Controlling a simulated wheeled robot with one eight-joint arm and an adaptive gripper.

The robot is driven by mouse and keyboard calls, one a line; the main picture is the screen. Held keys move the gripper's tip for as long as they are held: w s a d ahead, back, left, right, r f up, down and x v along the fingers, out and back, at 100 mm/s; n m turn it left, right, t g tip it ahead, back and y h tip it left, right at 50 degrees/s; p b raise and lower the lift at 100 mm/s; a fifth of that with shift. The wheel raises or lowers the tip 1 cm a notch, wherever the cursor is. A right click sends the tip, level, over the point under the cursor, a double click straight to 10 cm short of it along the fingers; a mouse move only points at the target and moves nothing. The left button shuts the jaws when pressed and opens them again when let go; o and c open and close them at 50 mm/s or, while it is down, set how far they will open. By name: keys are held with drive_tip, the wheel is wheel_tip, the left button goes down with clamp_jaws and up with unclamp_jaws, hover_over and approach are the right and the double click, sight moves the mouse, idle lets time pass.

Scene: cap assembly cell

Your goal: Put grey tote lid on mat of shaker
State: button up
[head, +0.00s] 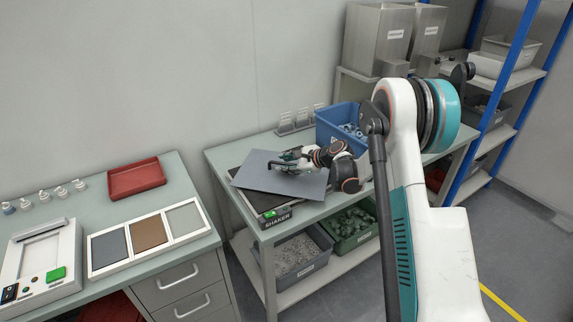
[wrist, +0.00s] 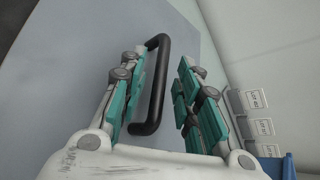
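The grey tote lid (head: 258,178) is a flat grey panel lying over the shaker (head: 277,217), turned askew to it and overhanging on the right. The shaker's dark mat (head: 262,201) shows only along the front; the lid hides the rest. I cannot tell whether the lid lies fully flat on it. My gripper (head: 283,161) is low over the lid. In the wrist view the lid (wrist: 75,90) fills the left, and its black bar handle (wrist: 157,85) stands between the fingers of my gripper (wrist: 161,62). The fingers are apart, with gaps beside the handle.
A blue bin (head: 335,127) with parts stands behind the lid, beside small label stands (head: 297,122). Bins sit on the shelf below. The left bench holds a red tray (head: 136,178), a three-panel board (head: 150,233) and a device with a green button (head: 56,273).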

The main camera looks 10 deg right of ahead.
drive_tip(key=shift+r, duration=0.2)
drive_tip(key=p+v, duration=0.3)
drive_tip(key=v, duration=0.7)
drive_tip(key=shift+s+d+r, duration=0.1)
drive_tip(key=shift+s+d, duration=0.05)
drive_tip(key=shift+p+v, duration=0.35)
drive_tip(key=shift+v, duration=0.45)
